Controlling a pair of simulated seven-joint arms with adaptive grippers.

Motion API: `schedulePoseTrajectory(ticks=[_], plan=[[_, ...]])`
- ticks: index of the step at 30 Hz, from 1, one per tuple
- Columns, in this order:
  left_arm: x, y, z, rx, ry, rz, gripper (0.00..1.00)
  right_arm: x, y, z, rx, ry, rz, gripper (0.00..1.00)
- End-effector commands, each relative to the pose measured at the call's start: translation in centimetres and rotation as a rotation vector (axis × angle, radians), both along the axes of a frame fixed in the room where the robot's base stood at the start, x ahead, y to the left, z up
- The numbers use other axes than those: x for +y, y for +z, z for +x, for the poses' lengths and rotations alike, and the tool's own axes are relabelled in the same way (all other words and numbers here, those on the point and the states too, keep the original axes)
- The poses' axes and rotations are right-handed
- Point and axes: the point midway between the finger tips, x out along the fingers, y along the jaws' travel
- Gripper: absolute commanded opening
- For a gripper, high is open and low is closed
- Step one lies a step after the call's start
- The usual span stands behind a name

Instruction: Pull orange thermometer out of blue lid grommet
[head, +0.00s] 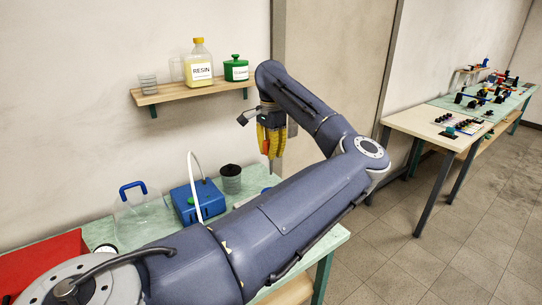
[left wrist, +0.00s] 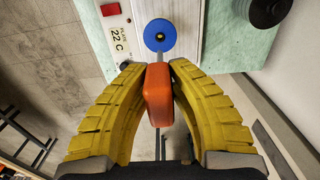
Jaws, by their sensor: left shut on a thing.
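My left gripper (head: 270,143) has yellow ribbed fingers and hangs in the air above the bench in the head view. In the left wrist view my left gripper (left wrist: 158,100) is shut on the orange thermometer (left wrist: 158,92), its fingers on either side of the orange body. My right gripper is not in view.
A white unit (left wrist: 185,12) with a "22 C" label and a red block lies by the lid. A blue box (head: 198,202), a grey canister (head: 231,184) and a red tray (head: 40,262) stand on the bench. A shelf (head: 190,92) with bottles is on the wall.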

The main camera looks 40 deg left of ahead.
Motion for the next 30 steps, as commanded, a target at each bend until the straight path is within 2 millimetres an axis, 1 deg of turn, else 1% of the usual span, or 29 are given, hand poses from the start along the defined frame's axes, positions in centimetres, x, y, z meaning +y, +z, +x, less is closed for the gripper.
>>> schedulePoseTrajectory(ticks=[13, 25, 30], plan=[[0.0, 0.3, 0.0, 0.0, 0.001, 0.0, 0.0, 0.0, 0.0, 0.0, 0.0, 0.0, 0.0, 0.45], [0.0, 2.7, 0.0, -0.001, 0.0, 0.0, 0.0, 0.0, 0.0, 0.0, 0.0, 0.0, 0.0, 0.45], [0.0, 3.0, 0.0, 0.001, 0.0, 0.0, 0.0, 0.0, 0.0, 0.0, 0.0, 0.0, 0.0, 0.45]])
